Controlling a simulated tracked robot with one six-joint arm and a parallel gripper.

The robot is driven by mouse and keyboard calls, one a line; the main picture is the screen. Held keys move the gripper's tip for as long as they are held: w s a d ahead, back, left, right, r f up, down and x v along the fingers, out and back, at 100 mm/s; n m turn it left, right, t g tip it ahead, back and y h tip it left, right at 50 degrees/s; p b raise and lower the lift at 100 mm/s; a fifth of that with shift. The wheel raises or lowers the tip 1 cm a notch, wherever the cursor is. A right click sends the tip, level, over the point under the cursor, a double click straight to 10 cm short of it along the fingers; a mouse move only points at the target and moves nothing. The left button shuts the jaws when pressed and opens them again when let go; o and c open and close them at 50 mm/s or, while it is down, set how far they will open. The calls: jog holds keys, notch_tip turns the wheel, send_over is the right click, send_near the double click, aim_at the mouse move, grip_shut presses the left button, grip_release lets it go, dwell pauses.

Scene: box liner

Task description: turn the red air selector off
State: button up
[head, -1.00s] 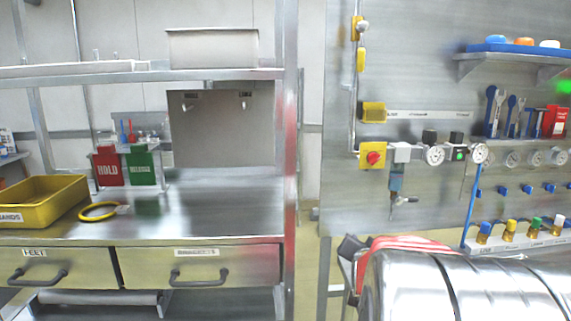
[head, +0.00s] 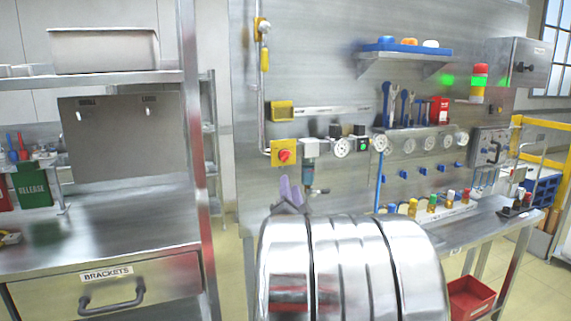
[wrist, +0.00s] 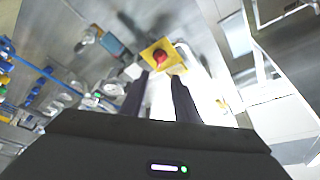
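The red air selector (head: 285,156) is a red knob on a yellow square plate, mounted on the steel wall panel left of the gauges. In the wrist view the red knob (wrist: 160,56) is ahead of my gripper, just beyond and between the fingertips. My gripper (wrist: 160,80) has its two dark fingers spread apart with nothing between them. In the head view my gripper (head: 290,190) is small, below the selector and partly hidden behind my shiny arm. The knob's exact pointer direction is too small to read.
A pipe (head: 262,90) runs down the panel to the selector. A filter unit (head: 309,172) and a gauge (head: 342,147) are close on its right. A steel bench with a brackets drawer (head: 112,284) stands at left. A red bin (head: 472,300) is at lower right.

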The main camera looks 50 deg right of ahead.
aim_at(286, 159)
jog(key=x, duration=1.3)
jog(key=shift+w+d, duration=0.25)
jog(key=shift+w, duration=0.05)
